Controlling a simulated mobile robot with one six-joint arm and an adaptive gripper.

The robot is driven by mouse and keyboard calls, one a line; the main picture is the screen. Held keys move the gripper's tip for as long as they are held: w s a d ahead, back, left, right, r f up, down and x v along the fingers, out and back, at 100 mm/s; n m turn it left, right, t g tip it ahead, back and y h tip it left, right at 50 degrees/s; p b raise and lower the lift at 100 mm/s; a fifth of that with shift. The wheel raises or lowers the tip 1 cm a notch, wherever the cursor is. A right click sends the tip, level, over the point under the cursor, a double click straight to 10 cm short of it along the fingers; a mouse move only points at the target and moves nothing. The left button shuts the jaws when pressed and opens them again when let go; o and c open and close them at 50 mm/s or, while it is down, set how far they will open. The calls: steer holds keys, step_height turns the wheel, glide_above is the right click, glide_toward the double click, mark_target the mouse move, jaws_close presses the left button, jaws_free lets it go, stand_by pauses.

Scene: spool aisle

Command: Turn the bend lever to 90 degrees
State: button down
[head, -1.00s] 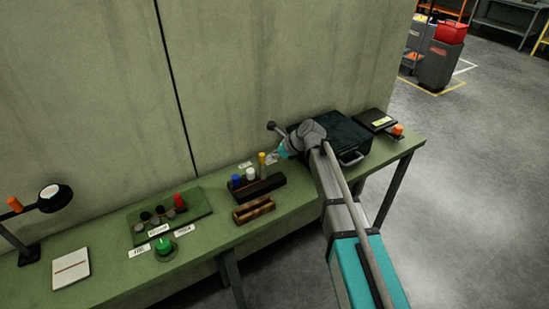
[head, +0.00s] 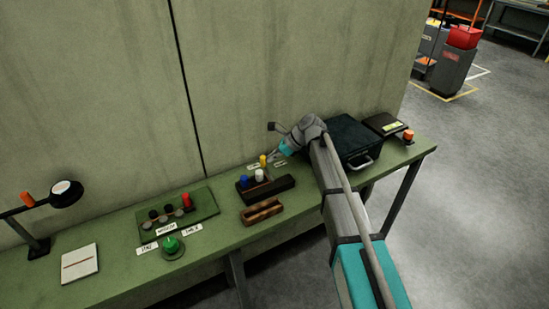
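No part is plainly marked as the bend lever at this size. A small upright yellow-topped piece (head: 263,160) stands behind a dark block (head: 272,188) on the green bench, between two small white labels (head: 280,163). My gripper (head: 272,156) is at the end of my grey and teal arm, low over the bench, close to the right of the yellow piece. I cannot tell whether it touches it. The fingers are small and partly hidden, so their opening does not show. A blue-topped piece (head: 244,182) and a white one (head: 259,175) stand at the block.
A brown open tray (head: 262,212) lies in front of the block. A green panel (head: 207,203) with knobs, a green button (head: 171,244), a notebook (head: 80,264) and a lamp (head: 66,192) are left. A dark case (head: 345,138) stands right, beside my arm. The wall closes the back.

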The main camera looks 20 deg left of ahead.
steer(key=shift+d, duration=0.1)
stand_by(0.3)
steer(key=shift+w+d, duration=0.3)
steer(key=shift+d, duration=0.45)
steer(key=shift+w+d, duration=0.2)
steer(key=shift+d, duration=0.35)
steer(key=shift+w+d, duration=0.2)
steer(key=shift+d, duration=0.35)
steer(key=p+v, duration=0.7)
steer(key=v, duration=0.3)
steer(key=shift+w+a, duration=0.15)
steer(key=s+d+f+n+t+h, duration=0.1)
steer(key=s+d+n+h, duration=0.2)
steer(key=s+d, duration=0.3)
steer(key=s+d+f+n+t+h, duration=0.1)
steer(key=s+d+n, duration=0.5)
steer(key=d, duration=1.1)
steer(key=s+d+f+n+h, duration=0.3)
steer(key=s+d, duration=0.4)
steer(key=d, duration=0.5)
steer(key=shift+s+d+f+n+t+h, duration=0.25)
steer(key=shift+s+n+t+h, duration=0.15)
steer(key=shift+n+h, duration=0.6)
